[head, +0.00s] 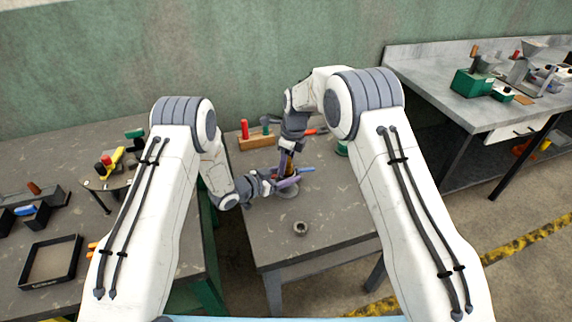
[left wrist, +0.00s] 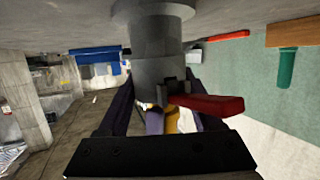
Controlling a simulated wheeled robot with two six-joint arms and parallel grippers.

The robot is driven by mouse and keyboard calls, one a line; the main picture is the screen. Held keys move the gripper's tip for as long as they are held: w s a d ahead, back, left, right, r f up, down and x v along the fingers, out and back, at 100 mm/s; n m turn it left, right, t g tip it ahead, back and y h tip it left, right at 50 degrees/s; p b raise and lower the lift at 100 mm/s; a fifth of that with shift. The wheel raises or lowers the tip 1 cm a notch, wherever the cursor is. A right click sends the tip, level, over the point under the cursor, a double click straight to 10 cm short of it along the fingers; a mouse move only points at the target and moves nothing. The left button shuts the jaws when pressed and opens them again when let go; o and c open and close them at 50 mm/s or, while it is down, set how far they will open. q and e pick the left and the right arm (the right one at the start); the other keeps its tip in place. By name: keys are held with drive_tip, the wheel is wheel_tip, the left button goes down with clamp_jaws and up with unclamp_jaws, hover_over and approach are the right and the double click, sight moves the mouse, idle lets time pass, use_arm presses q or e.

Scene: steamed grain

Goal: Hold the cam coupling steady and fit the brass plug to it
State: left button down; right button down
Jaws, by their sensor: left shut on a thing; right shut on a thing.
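The grey cam coupling (left wrist: 156,50) stands on its round flange on the table, upside down in the left wrist view, with a red lever (left wrist: 207,104) at its side. Its flange also shows in the head view (head: 287,193). My left gripper (head: 286,183) is shut around the coupling, a purple finger on each side. My right gripper (head: 288,158) is shut on the brass plug (head: 290,164), directly over the coupling. A brass-coloured bit of the plug (left wrist: 171,122) shows at the coupling's open end. Whether the plug is seated inside cannot be told.
A wooden block (head: 257,142) with a red and a green peg stands behind. A black tray (head: 50,262) sits on the left bench. Another bench (head: 440,75) stands at the right.

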sight(291, 167)
use_arm(q)
drive_tip(key=shift+r, duration=0.1)
use_arm(e)
drive_tip(key=shift+r, duration=0.1)
drive_tip(key=shift+c, duration=1.3)
unclamp_jaws()
wheel_tip(291, 167, up, 12)
drive_tip(key=d, duration=0.1)
drive_tip(key=shift+s+d, duration=0.25)
drive_tip(key=shift+s, duration=0.15)
use_arm(q)
unclamp_jaws()
